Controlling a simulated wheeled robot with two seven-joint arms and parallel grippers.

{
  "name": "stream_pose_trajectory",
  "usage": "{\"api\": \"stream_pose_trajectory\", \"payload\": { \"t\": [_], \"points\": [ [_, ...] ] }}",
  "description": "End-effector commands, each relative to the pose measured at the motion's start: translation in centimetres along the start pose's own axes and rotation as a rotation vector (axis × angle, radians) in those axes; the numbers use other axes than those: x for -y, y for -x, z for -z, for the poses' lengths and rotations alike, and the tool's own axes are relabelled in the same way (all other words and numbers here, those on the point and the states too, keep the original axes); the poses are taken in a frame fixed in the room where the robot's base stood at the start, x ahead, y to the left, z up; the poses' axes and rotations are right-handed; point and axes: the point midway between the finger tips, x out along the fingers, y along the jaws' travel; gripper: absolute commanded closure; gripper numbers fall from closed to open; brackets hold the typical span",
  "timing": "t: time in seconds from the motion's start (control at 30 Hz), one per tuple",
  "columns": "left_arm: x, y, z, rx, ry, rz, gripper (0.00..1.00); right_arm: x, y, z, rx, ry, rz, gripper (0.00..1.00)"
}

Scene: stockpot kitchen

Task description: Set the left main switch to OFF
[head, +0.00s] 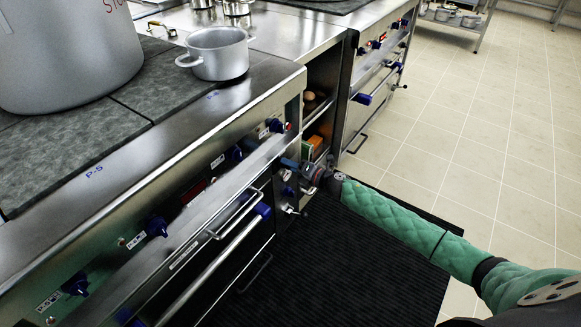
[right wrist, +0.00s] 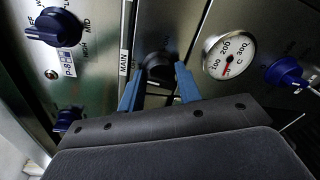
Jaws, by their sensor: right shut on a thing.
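The main switch is a dark knob (right wrist: 158,66) beside a vertical "MAIN" label (right wrist: 124,64) on the steel front in the right wrist view. The two blue fingers of my right gripper (right wrist: 158,88) stand on either side of it, shut on it. In the head view my right gripper (head: 303,168) is against the stove front at the end of the green-sleeved arm. The knob cannot be made out there, and its exact pointer setting is too dark to read. My left gripper is not in view.
A temperature dial (right wrist: 229,56) and a blue knob (right wrist: 284,72) sit right of the switch. A blue burner knob (right wrist: 54,27) is at the upper left. In the head view, an oven handle bar (head: 225,255) juts out nearby. The dark floor mat (head: 330,265) is clear.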

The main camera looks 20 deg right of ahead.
Motion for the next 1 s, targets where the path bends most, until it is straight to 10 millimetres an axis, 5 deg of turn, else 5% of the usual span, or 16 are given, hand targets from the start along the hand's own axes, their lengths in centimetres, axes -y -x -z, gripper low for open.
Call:
{"api": "stream_pose_trajectory", "payload": {
  "t": [0.83, 0.87, 1.0],
  "points": [
    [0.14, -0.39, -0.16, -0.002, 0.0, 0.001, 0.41, 0.03, 0.02, 0.21, 0.007, 0.139, 0.006, 0.89],
    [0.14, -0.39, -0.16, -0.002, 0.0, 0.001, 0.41, 0.03, 0.02, 0.21, 0.007, 0.139, 0.006, 0.64],
    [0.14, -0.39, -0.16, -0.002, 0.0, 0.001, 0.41, 0.02, 0.02, 0.17, 0.007, 0.139, 0.006, 0.45]
  ]
}}
